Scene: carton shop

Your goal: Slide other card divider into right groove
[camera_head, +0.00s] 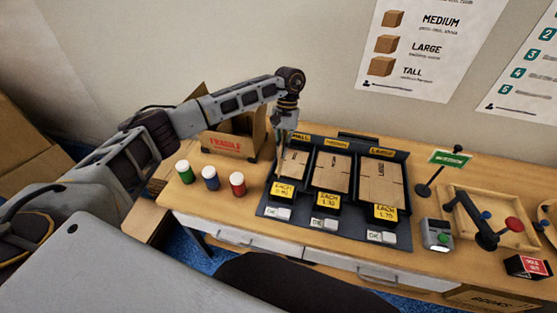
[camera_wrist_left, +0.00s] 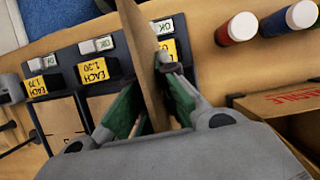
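My left gripper (camera_head: 284,145) points down over the left side of the dark flat-carton rack (camera_head: 262,208). In the left wrist view its two green-padded fingers (camera_wrist_left: 152,90) stand on either side of a thin brown card divider (camera_wrist_left: 143,35) and appear shut on it. The card is seen nearly edge-on and its lower end is hidden between the fingers. An open carton with a red FRAGILE band (camera_head: 232,146) stands just left of the gripper. Its inside and any grooves cannot be made out. My right gripper is not in view.
Green (camera_head: 184,172), blue (camera_head: 211,178) and red (camera_head: 237,184) white-capped bottles stand in front of the carton. The rack holds flat cardboard (camera_head: 333,172) behind yellow price labels. A wooden tray (camera_head: 522,240), a dark lever device and a green sign (camera_head: 450,158) stand at right.

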